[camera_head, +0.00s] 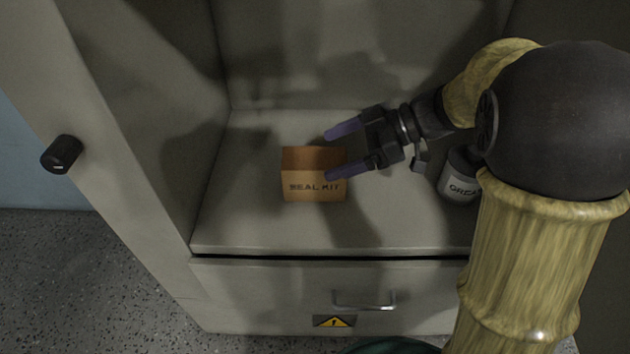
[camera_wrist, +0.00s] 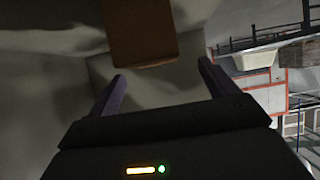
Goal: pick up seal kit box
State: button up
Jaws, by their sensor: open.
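The seal kit box (camera_head: 312,188) is a small brown carton with "SEAL KIT" on its front. It stands upright on the floor of a grey cabinet compartment. My gripper (camera_head: 335,153) is open, with its two purple fingers pointing left. In the head view its fingertips overlap the box's top right part, but I cannot tell whether they touch it. In the wrist view the box (camera_wrist: 140,32) lies ahead of the fingertips, a little above the gap between them (camera_wrist: 160,82), and its top end runs out of the frame.
A dark container with a pale label (camera_head: 459,184) stands to the right, partly hidden by my arm. The cabinet's left wall (camera_head: 170,110) and back wall enclose the compartment. A drawer with a handle (camera_head: 364,300) is below. The shelf left of the box is clear.

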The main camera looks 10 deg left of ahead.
aim_at(318, 158)
jog(key=shift+a, duration=0.1)
jog(key=a+f+b, duration=0.3)
jog(key=b, duration=0.1)
jog(key=shift+s+a, duration=0.1)
jog(key=shift+a, duration=0.1)
jog(key=shift+s+a+b, duration=0.1)
jog(key=shift+a+b, duration=0.35)
dwell(0.4)
jog(key=shift+r, duration=0.1)
jog(key=c, duration=1.3)
